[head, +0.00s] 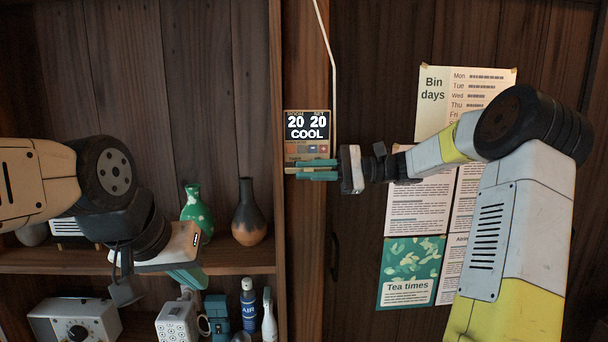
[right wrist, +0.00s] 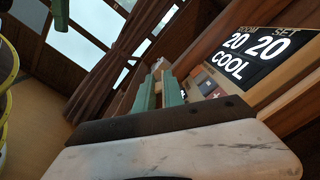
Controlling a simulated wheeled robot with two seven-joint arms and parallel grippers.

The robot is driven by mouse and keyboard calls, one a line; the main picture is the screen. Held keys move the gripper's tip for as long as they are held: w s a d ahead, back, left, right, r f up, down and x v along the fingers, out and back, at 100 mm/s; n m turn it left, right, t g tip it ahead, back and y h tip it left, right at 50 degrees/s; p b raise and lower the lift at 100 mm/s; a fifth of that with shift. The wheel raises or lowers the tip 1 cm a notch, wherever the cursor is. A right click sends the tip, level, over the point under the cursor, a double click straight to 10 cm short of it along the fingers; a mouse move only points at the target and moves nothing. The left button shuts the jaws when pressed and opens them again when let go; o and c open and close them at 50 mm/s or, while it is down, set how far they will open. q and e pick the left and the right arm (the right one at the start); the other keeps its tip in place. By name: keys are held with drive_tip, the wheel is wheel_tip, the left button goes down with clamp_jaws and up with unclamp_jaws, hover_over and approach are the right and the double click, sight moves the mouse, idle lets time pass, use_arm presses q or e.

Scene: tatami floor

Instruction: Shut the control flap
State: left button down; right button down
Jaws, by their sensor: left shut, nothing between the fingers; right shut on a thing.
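The wall control unit (head: 307,128) is on the wooden post and its display reads ROOM 20, SET 20, COOL. It also shows large in the right wrist view (right wrist: 250,52). Its small buttons (head: 312,149) are uncovered below the display. The control flap (head: 290,170) is a thin tan edge below the buttons, standing open and mostly hidden by my fingers. My right gripper (head: 314,169) is shut on the flap with its teal fingers, which also show in the right wrist view (right wrist: 158,88). My left gripper (head: 187,278) is shut and empty, low in front of the shelves.
A white cable (head: 333,70) runs down beside the unit. Posters (head: 420,205) hang on the right. The left shelf holds a green vase (head: 193,210) and a brown vase (head: 249,212). Below are a white radio-like box (head: 75,320), an air can (head: 248,305) and a white bottle (head: 269,318).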

drive_tip(key=shift+w+r+m, duration=0.15)
drive_tip(key=shift+m, duration=0.85)
drive_tip(key=c, duration=1.5)
unclamp_jaws()
drive_tip(key=shift+r, duration=0.1)
drive_tip(key=d, duration=0.8)
drive_tip(key=shift+o, duration=0.2)
